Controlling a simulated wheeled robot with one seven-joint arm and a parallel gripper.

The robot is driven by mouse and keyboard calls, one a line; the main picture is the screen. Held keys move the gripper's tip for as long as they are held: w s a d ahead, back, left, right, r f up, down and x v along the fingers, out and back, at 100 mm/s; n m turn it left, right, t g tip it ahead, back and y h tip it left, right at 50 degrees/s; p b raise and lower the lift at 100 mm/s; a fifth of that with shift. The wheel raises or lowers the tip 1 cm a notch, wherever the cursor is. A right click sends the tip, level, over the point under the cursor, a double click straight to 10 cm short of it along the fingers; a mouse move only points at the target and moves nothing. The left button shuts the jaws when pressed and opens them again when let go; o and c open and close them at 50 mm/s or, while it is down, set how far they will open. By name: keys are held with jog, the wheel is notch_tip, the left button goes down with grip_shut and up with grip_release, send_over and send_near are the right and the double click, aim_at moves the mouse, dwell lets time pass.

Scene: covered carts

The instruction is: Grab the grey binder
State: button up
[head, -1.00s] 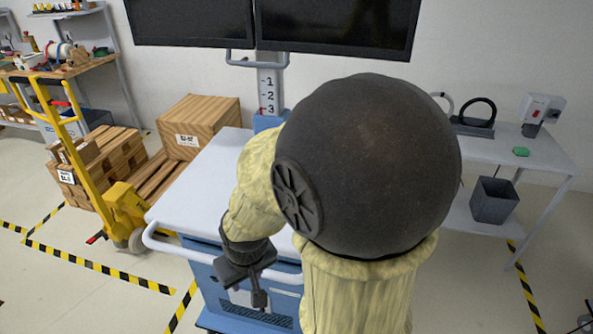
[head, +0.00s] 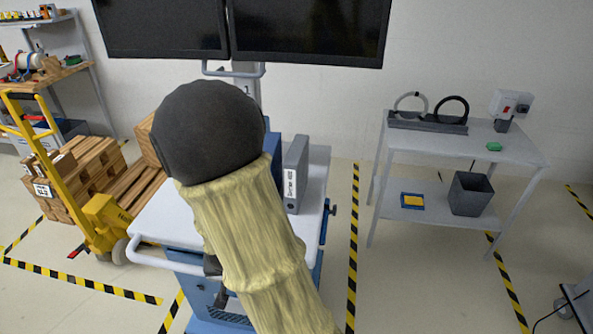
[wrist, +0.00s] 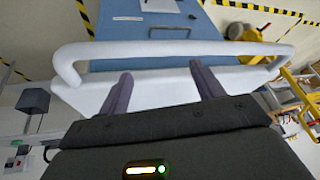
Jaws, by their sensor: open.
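The grey binder (head: 295,175) stands upright on the white top of the blue cart (head: 150,221) in the head view, with a white label on its spine. A blue binder (head: 274,150) stands just left of it, partly hidden by my arm. In the head view my arm hides most of my gripper. In the wrist view my gripper (wrist: 158,80) is open, its two dark fingers apart and nothing between them. The fingers point toward the cart's white handle rail (wrist: 170,48). The binder is not seen in the wrist view.
Monitors (head: 310,30) rise behind the cart. A yellow pallet jack (head: 95,215) and wooden boxes (head: 90,180) stand at left. A grey side table (head: 440,142) with a bin (head: 470,194) stands at right. Floor between cart and table is clear.

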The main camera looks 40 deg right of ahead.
jog(key=d+m+h+p, duration=0.1)
jog(key=d+h, duration=0.1)
jog(key=d, duration=0.2)
jog(key=w+d+m+t+h+p, duration=0.1)
jog(key=d+m+h, duration=0.1)
jog(key=d+h, duration=0.1)
jog(key=w+d+m+t+h+p, duration=0.1)
jog(key=d+m+h, duration=0.1)
jog(key=d, duration=0.2)
jog(key=shift+d+f, duration=0.15)
jog(key=shift+d, duration=0.25)
jog(key=d+r+t+h+p, duration=0.2)
jog(key=d+r+h, duration=0.2)
jog(key=t+h, duration=0.2)
send_near(291, 180)
jog(key=v, duration=0.3)
jog(key=shift+s+d+r+n, duration=0.1)
jog(key=shift+d+n, duration=0.1)
jog(key=shift+n, duration=0.1)
jog(key=p+x, duration=0.5)
jog(key=x, duration=0.7)
jog(key=shift+a+p, duration=0.1)
jog(key=shift+p, duration=0.2)
